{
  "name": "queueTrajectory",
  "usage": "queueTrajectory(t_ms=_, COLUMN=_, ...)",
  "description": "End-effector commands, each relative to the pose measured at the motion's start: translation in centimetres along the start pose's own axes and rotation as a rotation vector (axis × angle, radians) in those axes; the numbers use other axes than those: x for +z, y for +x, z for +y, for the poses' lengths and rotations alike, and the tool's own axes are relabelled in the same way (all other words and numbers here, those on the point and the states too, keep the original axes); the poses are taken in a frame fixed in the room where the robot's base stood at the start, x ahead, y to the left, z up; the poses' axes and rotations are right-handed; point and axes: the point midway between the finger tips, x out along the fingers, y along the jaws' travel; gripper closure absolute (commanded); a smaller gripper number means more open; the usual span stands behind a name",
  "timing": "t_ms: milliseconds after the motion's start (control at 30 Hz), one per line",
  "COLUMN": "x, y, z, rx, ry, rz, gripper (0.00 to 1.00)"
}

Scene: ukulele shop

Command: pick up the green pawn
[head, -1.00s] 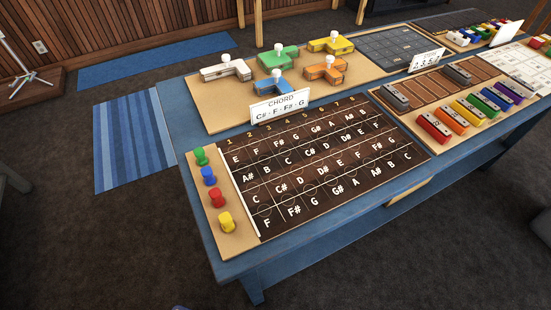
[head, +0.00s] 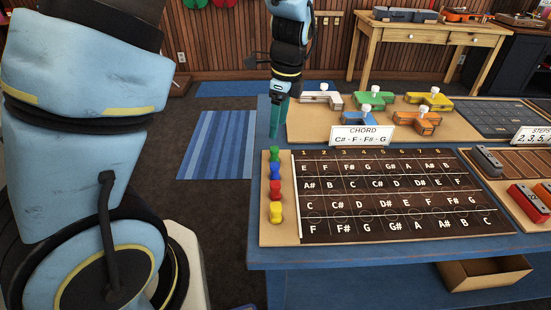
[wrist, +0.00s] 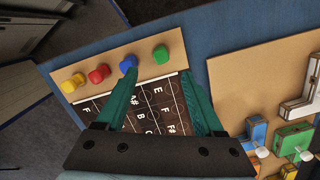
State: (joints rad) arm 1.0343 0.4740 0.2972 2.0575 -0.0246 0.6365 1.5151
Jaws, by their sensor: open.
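The green pawn (head: 274,155) stands at the far end of a row of pawns on the tan strip at the left of the chord board (head: 390,195). In the wrist view the green pawn (wrist: 161,54) shows between and just past the fingertips, untouched. My gripper (head: 276,130) points down above the table's left part, behind the pawns in the head view. In the wrist view my gripper (wrist: 158,74) has its two teal fingers spread, with nothing held. The left finger partly overlaps the blue pawn (wrist: 128,63) in that picture.
The blue (head: 274,171), red (head: 275,188) and yellow (head: 275,213) pawns continue the row close together. A chord sign (head: 362,134) and a tan board (head: 310,128) with several coloured blocks stand behind the fretboard. The floor left of the table is clear.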

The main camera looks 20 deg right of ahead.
Motion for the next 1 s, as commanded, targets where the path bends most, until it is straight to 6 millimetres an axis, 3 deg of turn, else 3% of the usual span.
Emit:
queueTrajectory(t_ms=300, x=0.0, y=4.5, z=0.0, rx=0.003, ry=0.010, rz=-0.002, gripper=0.30)
queueTrajectory(t_ms=533, x=-0.1, y=5.8, z=0.0, rx=0.003, ry=0.009, rz=-0.002, gripper=0.30)
queueTrajectory(t_ms=833, x=-0.1, y=9.6, z=-0.1, rx=0.002, ry=0.007, rz=-0.002, gripper=0.30)
queueTrajectory(t_ms=1000, x=-0.1, y=10.4, z=-0.1, rx=0.000, ry=0.008, rz=-0.002, gripper=0.30)
